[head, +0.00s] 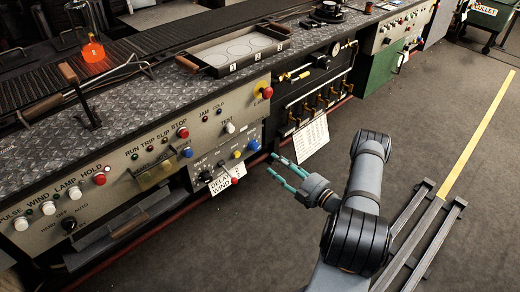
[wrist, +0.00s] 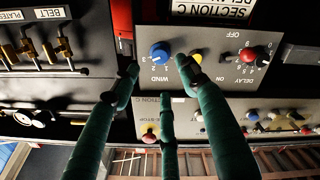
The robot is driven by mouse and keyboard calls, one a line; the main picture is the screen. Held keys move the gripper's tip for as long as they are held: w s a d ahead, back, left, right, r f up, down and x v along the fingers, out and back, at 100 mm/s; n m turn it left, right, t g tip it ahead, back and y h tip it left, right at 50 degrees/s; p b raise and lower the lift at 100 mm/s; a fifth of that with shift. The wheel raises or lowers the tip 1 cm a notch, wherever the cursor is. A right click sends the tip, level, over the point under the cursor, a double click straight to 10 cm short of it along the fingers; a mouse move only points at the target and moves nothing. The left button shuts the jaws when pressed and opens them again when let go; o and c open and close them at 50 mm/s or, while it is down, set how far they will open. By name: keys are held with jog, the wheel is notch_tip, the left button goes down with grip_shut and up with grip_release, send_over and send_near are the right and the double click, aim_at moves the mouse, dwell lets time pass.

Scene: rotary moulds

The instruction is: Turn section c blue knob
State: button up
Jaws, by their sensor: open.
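In the head view the likely same blue knob (head: 253,145) is at the right end of the small lower panel. My gripper (head: 272,164) is open and empty, its teal fingers pointing at the panel, a short way right of the knob. In the wrist view the gripper (wrist: 160,78) has outer fingertips left and right of the knob, with a third finger below; contact cannot be told.
A yellow knob (wrist: 195,57), partly behind a finger, and a red DELAY knob (wrist: 249,53) share the panel. Brass valve levers (head: 318,106) and a hanging paper sheet (head: 311,138) are to the right. The floor (head: 440,130) beyond my arm is largely clear.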

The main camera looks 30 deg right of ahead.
aim_at(257, 149)
jog(key=shift+m, duration=0.6)
jog(key=b+x, duration=0.1)
jog(key=x, duration=0.9)
jog(key=shift+w+a, duration=0.15)
grip_shut()
